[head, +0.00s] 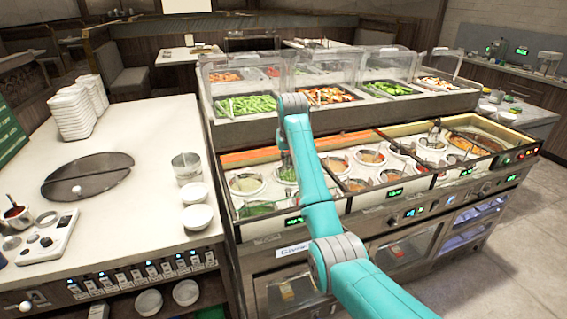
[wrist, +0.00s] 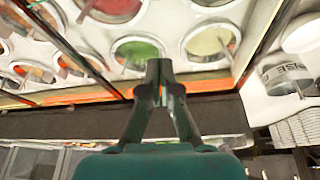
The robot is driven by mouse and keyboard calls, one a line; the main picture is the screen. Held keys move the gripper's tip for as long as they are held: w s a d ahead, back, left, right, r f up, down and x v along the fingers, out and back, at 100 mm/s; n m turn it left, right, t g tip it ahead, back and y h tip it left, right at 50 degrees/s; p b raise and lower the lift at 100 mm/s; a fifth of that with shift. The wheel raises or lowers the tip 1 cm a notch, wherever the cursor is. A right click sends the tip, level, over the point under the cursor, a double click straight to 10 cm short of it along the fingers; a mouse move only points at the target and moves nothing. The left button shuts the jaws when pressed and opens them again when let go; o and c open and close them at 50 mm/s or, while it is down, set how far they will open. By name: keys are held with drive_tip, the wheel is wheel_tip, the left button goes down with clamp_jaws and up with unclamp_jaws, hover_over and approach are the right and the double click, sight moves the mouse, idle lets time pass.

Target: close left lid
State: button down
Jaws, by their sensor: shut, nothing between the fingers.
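The left bay of the sauce counter (head: 240,211) shows its round wells uncovered, with an orange-red strip (head: 250,156) along its back edge. I cannot clearly make out a separate left lid over this bay. My gripper (wrist: 160,68) is shut and empty, its fingertips together in the wrist view. It hangs over the back edge of the left bay, beside a green sauce well (wrist: 140,48) and a pale sauce well (wrist: 210,42). In the head view my arm hides part of the left and middle bays. Whether the fingertips touch anything is unclear.
Clear guards (head: 228,72) stand over trays of vegetables on the raised shelf behind the wells. Utensils stand in several wells. A white counter (head: 130,215) on the left holds a clear container (head: 187,168), bowls and stacked dishes (head: 75,112). The floor at right is free.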

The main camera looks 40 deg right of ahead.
hover_over(285, 187)
drive_tip(key=f, duration=0.6)
drive_tip(key=shift+w+d+f, duration=0.2)
drive_tip(key=shift+w+f, duration=0.1)
drive_tip(key=shift+f, duration=0.1)
drive_tip(key=shift+s+a+f, duration=0.1)
drive_tip(key=shift+s+f, duration=0.1)
drive_tip(key=shift+s+a+f, duration=0.25)
drive_tip(key=shift+s+a, duration=0.1)
drive_tip(key=shift+s, duration=0.4)
drive_tip(key=shift+s+a+f, duration=0.25)
drive_tip(key=shift+s+a, duration=0.1)
drive_tip(key=shift+s, duration=0.4)
